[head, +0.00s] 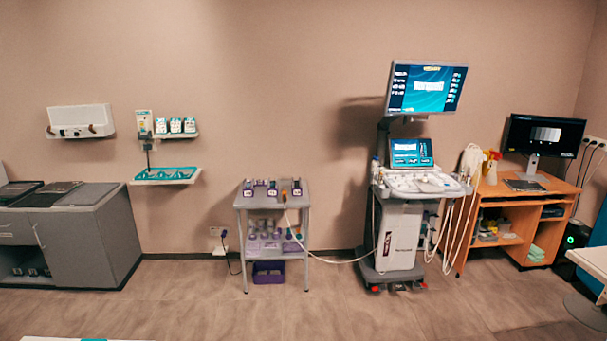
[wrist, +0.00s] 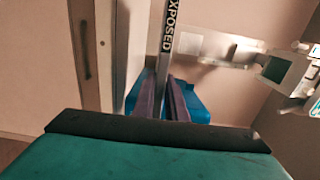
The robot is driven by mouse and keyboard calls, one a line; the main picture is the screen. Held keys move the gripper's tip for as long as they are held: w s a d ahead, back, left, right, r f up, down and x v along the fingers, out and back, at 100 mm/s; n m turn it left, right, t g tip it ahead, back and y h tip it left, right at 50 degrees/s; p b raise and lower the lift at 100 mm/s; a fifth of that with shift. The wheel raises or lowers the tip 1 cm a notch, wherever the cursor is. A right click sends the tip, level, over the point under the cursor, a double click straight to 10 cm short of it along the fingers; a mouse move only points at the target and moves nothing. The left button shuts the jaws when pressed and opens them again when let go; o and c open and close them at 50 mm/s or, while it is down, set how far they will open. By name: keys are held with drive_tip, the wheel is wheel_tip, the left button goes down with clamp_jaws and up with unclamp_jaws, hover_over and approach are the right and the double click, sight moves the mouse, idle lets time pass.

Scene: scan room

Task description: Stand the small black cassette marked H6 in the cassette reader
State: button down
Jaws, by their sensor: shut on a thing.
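My gripper (wrist: 166,98) shows in the wrist view, with dull purple fingers and bright blue parts beside them. No H6 mark is readable in either view. In the head view several small dark cassettes with white labels (head: 273,188) stand on top of the grey cart (head: 264,202); their marks are too small to read. I cannot tell for certain which unit is the cassette reader. A white unit (head: 80,119) hangs on the wall at the left. My gripper does not show in the head view.
A grey cabinet (head: 90,240) stands at the left with dark trays on top. A teal wall tray (head: 166,174) hangs beside the cabinet. An ultrasound machine (head: 400,235) stands right of the cart, trailing cables.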

drive_tip(key=shift+r+p, duration=1.55)
drive_tip(key=shift+r, duration=0.65)
drive_tip(key=shift+a+r, duration=0.1)
